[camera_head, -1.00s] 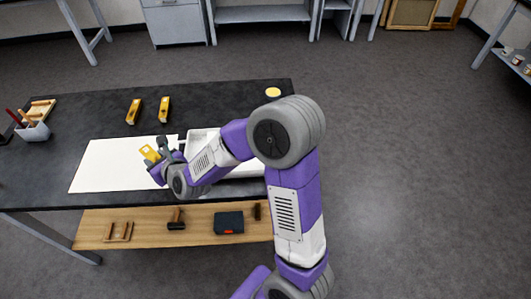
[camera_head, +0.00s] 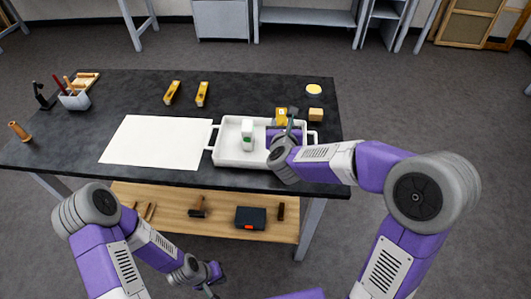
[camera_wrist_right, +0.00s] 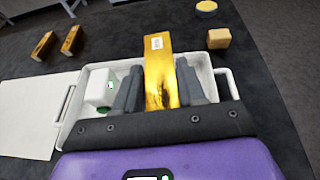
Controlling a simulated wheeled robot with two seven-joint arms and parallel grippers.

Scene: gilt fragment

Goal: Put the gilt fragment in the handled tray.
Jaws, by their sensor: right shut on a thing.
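The gilt fragment (camera_head: 281,115) is a gold block with a small white label, held by my right gripper (camera_head: 289,126). In the right wrist view the fragment (camera_wrist_right: 160,75) stands between the two dark fingers of the gripper (camera_wrist_right: 160,92), which are shut on it. The white handled tray (camera_head: 238,160) lies on the dark table with a handle at each end. The held fragment appears over the tray's right part; I cannot tell its height. My left gripper (camera_head: 208,288) is low in front of the table, and its fingers are too unclear to judge.
A white and green box (camera_head: 248,140) stands inside the tray, left of the gripper. A tan block (camera_head: 315,114) and yellow disc (camera_head: 314,89) are behind the tray's right end. A white sheet (camera_head: 155,142) lies left.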

